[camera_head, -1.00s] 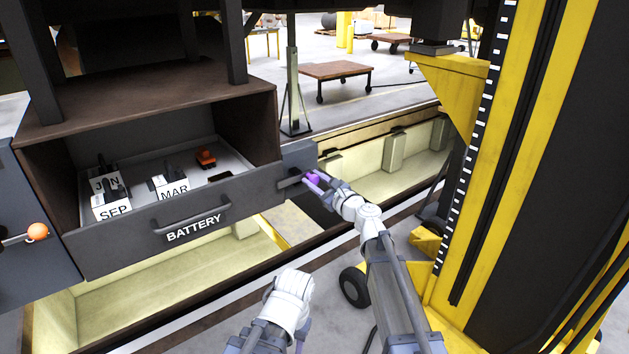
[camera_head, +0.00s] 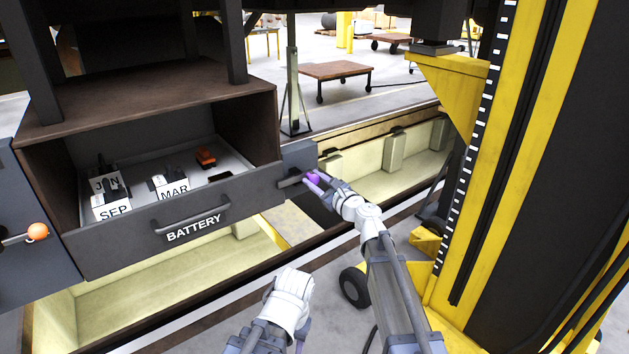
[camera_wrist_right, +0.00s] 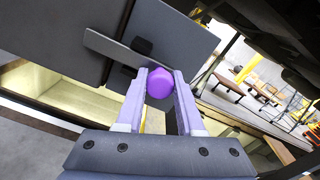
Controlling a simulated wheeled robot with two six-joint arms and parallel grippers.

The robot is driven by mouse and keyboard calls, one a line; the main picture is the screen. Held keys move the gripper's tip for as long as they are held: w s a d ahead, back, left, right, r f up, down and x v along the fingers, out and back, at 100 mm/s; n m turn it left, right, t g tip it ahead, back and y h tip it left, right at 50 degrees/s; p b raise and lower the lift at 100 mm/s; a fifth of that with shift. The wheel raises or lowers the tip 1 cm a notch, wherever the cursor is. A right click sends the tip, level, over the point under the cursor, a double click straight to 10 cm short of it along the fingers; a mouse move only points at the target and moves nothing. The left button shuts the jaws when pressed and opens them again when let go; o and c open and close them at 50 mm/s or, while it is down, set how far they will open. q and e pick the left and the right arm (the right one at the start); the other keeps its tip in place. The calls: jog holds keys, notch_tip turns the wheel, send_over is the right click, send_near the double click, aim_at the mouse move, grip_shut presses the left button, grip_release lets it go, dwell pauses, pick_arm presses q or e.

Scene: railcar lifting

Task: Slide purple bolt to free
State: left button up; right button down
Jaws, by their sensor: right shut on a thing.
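The purple bolt knob (camera_head: 313,179) is at the right end of the battery box, by a grey plate. In the right wrist view the purple knob (camera_wrist_right: 160,83) sits between the two fingertips, at the end of a flat grey bar (camera_wrist_right: 112,47) that runs across the box front. My right gripper (camera_head: 317,183) is shut on the knob; its fingers also show in the right wrist view (camera_wrist_right: 160,92). My left gripper (camera_head: 301,335) is low in the head view, near the bottom edge; its fingers are mostly hidden.
The open BATTERY drawer (camera_head: 130,240) holds several labelled blocks and an orange-topped part. An orange knob (camera_head: 38,231) is on the panel at far left. A yellow jack column (camera_head: 510,150) stands close on the right. A pit lies below the box.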

jog(key=w+d, duration=0.1)
jog(key=d, duration=0.1)
jog(key=w+d, duration=0.2)
jog(key=c, duration=0.5)
grip_release()
jog(key=shift+s, duration=0.1)
jog(key=v, duration=0.7)
jog(key=shift+s+d, duration=0.25)
jog(key=shift+s, duration=0.05)
